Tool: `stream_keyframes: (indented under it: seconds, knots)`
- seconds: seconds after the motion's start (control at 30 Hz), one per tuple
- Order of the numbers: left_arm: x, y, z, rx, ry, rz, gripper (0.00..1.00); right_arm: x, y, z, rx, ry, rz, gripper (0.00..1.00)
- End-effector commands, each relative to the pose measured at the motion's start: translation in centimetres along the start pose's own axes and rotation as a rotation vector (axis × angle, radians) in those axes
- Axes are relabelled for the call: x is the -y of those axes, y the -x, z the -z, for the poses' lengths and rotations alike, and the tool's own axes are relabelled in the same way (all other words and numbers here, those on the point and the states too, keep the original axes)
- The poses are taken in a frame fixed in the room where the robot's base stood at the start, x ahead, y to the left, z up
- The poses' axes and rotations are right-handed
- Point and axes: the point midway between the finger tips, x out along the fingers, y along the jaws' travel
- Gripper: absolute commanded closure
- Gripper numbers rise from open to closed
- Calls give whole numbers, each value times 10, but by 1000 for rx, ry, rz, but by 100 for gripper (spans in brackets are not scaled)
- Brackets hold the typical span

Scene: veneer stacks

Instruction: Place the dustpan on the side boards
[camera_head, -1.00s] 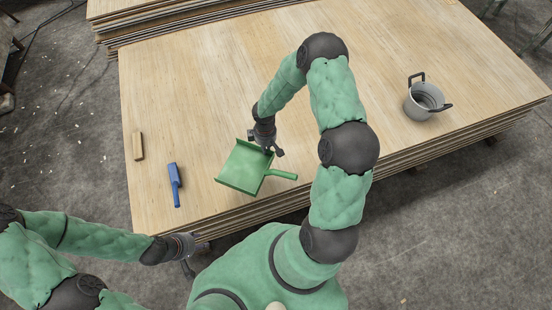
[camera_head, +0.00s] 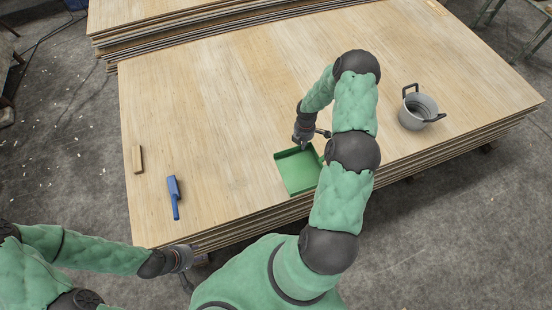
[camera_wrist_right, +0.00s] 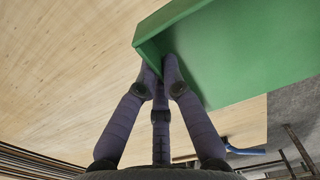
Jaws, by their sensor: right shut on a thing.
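The green dustpan (camera_head: 297,172) is at the front middle of the near veneer stack in the head view, its right part and handle hidden behind my right arm. My right gripper (camera_head: 304,138) is shut on the dustpan's back edge. In the right wrist view the fingers (camera_wrist_right: 162,68) pinch the wall of the dustpan (camera_wrist_right: 235,50). I cannot tell how far it is above the boards. My left gripper (camera_head: 188,270) hangs empty off the stack's front edge; its finger opening is too small to judge. The side boards (camera_head: 160,30) look to be the stack at the back left.
On the near stack (camera_head: 220,110) lie a blue brush (camera_head: 174,195) and a small wooden block (camera_head: 137,159) at the left. A grey two-handled pot (camera_head: 417,110) stands at the right. The middle of the stack is clear.

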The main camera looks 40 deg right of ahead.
Motion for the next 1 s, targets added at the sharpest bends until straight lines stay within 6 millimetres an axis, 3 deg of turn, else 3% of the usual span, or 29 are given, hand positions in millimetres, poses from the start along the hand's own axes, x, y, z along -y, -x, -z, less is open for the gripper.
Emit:
stream_keyframes:
  seconds: [0.3,0.5,0.87,1.0]
  knots:
    - [8,-22,1,0,0,0,60,-51,-34,48,0,2,-1,100]
    - [12,-35,1,0,0,0,60,-70,-66,66,0,0,1,100]
    - [15,-42,2,0,0,0,60,-85,-87,79,0,-1,1,100]
    - [18,-52,2,0,0,0,60,-87,-107,82,0,-2,3,100]
